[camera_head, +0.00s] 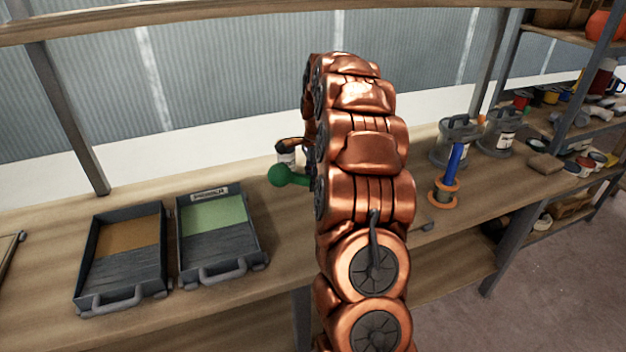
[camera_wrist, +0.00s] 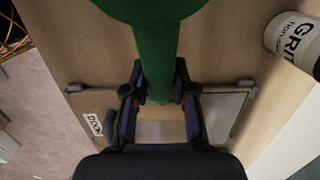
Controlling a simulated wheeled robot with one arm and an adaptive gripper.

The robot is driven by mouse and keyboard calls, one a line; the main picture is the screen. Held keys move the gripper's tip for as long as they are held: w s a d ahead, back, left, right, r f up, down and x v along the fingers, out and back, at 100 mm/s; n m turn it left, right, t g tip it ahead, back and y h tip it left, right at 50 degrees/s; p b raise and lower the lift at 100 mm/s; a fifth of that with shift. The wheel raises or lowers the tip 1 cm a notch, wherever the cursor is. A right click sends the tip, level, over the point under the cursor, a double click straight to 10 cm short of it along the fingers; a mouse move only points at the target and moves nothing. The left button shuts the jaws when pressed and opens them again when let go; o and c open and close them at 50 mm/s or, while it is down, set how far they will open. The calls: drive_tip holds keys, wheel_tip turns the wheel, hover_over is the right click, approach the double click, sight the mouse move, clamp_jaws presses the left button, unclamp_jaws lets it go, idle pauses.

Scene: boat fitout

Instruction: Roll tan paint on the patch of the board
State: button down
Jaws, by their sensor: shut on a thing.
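My gripper (camera_wrist: 158,92) is shut on a green handle (camera_wrist: 155,45) in the wrist view. The handle's round green end (camera_head: 284,176) shows left of my arm in the head view. The tool's working end is hidden by my gripper. Beyond the fingers in the wrist view lies a framed board (camera_wrist: 105,97) with dark corner pieces, a small label and a paler area; I cannot tell whether the tool touches it. My arm hides most of this spot in the head view. A tray of tan-brown paint (camera_head: 128,236) sits on the bench at left.
A tray of green paint (camera_head: 216,214) stands right of the tan one. A labelled can (camera_wrist: 298,42) is close by on the right in the wrist view. A blue-handled tool (camera_head: 454,165) stands in an orange-ringed holder, with grey pots (camera_head: 459,142) behind it.

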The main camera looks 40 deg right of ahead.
drive_tip(key=shift+r+p, duration=1)
drive_tip(key=shift+r, duration=2.9)
